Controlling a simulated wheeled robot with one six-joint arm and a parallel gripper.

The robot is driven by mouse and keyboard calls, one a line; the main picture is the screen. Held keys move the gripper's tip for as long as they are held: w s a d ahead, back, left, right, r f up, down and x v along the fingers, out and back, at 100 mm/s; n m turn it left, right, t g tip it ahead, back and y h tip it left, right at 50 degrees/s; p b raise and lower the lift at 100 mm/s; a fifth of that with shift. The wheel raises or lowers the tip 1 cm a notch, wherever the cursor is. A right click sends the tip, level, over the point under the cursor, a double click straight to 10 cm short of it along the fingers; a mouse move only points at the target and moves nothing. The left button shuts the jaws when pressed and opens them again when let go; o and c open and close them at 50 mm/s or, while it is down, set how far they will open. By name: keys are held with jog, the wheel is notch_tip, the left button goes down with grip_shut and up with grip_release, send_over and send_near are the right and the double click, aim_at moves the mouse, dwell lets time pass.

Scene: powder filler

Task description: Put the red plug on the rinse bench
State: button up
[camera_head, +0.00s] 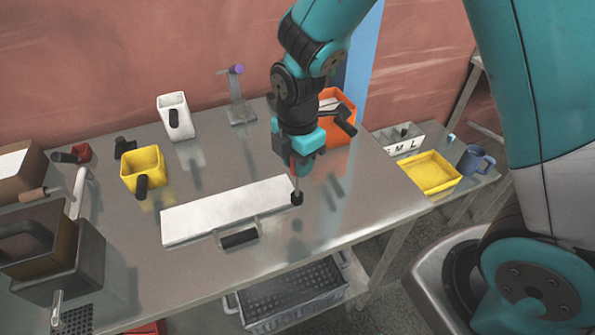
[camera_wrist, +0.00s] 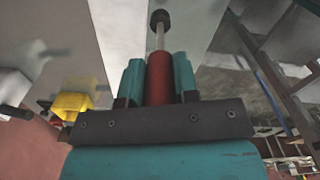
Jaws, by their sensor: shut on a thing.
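My gripper (camera_head: 297,165) points down over the right part of the steel table (camera_head: 370,200). It is shut on a red cylindrical piece, taken as the red plug (camera_wrist: 159,76), with a thin metal rod and a black end. In the wrist view the red part sits between the two teal fingers. In the head view its black end is beside the right end of a white board (camera_head: 228,209); I cannot tell whether it touches the surface. A lower bench (camera_head: 474,196) stands at the right; no label shows whether it is the rinse bench.
The lower bench holds a yellow tray (camera_head: 428,173), a blue mug (camera_head: 476,160) and a lettered rack (camera_head: 403,143). An orange bin (camera_head: 337,128) stands behind my gripper. The table's front right is clear.

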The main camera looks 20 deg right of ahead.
send_over(298, 194)
jog(key=shift+w+d+f+p, duration=0.1)
jog(key=shift+w+f+p, duration=0.05)
jog(key=shift+f, duration=0.9)
jog(key=shift+w+f+p, duration=0.15)
jog(key=shift+f, duration=0.95)
jog(key=o, duration=0.9)
notch_tip(298, 194, up, 12)
jog(key=b, duration=0.2)
jog(key=shift+b, duration=0.35)
jog(key=s+a+r+m+y, duration=0.1)
jog(key=s+r+m, duration=0.1)
jog(key=s+m, duration=0.3)
jog(key=s+a+r+m+y, duration=0.1)
jog(key=s+r+m, duration=0.2)
jog(key=s, duration=0.4)
jog(key=s+a+r+m+y, duration=0.1)
jog(key=s+r+m+y, duration=0.1)
jog(key=s+m, duration=0.4)
jog(key=shift+r+m, duration=0.3)
jog(key=shift+r, duration=0.2)
